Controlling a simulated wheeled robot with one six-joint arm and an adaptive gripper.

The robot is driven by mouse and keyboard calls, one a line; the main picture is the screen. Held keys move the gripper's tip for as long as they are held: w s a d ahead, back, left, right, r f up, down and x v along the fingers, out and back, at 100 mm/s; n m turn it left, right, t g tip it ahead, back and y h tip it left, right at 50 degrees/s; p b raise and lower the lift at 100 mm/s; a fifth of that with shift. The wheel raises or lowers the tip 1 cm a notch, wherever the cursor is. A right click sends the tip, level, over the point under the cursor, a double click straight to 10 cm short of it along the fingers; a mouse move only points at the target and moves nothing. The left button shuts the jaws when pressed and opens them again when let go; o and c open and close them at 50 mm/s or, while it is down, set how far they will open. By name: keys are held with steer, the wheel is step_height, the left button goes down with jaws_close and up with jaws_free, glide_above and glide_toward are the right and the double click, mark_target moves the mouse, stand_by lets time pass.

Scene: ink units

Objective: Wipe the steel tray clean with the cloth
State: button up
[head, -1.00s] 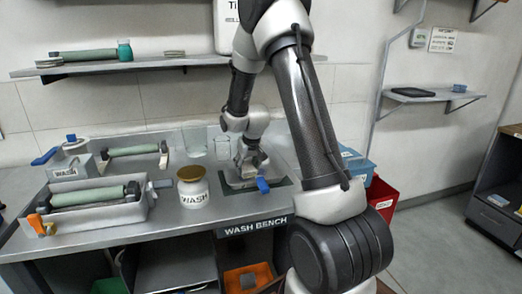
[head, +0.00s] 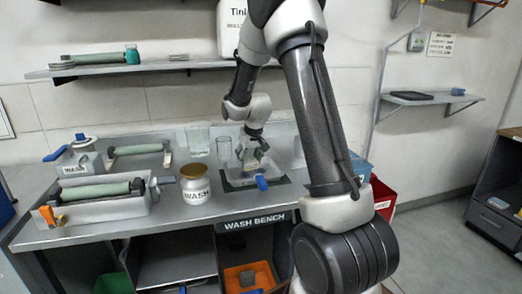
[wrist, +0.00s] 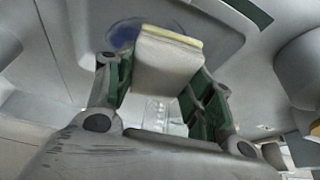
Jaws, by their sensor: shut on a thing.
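The steel tray (head: 286,168) sits on a dark green mat (head: 230,186) at the right end of the wash bench; its pale floor and rim also show in the wrist view (wrist: 215,32). My gripper (head: 257,152) is over the tray, pointing down. In the wrist view, its green-padded fingers (wrist: 160,82) are shut on the cloth (wrist: 168,62), a folded pale grey pad with a yellowish edge. A dark blue smear (wrist: 122,34) shows on the tray beside the cloth, partly hidden by it. I cannot tell whether the cloth touches the tray.
A blue item (head: 262,183) is at the tray's front edge. A roller trough (head: 100,200) fills the bench's left. A red bin (head: 384,196) stands right of the bench.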

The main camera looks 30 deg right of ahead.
steer(key=shift+r, duration=1.6)
steer(key=shift+d, duration=0.1)
